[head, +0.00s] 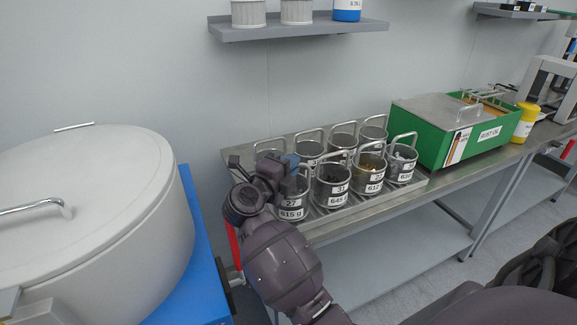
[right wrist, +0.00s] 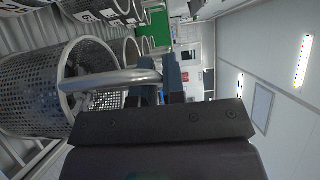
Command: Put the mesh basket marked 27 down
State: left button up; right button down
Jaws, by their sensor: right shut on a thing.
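The mesh basket marked 27 (head: 293,210) is at the front left of the group of baskets, with labels reading 27 and 615 g. My right gripper (head: 288,166) is at the top of this basket, shut on its bar handle. In the right wrist view the blue fingers (right wrist: 168,78) close around the handle (right wrist: 112,80), and the perforated basket wall (right wrist: 30,95) shows at the left. The basket looks upright, over or on the metal tray; whether its bottom touches is hidden. My left gripper is not in view.
Several similar baskets, including one marked 31 (head: 331,190), stand close to its right and behind. A green tank (head: 425,145) stands further right on the steel bench (head: 340,236). A large white lidded drum (head: 90,220) is at left. A wall shelf (head: 300,28) hangs above.

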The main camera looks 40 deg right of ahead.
jog(key=shift+r, duration=0.2)
jog(key=shift+f, duration=0.1)
jog(key=c, duration=1.2)
grip_release()
jog(key=shift+f, duration=0.1)
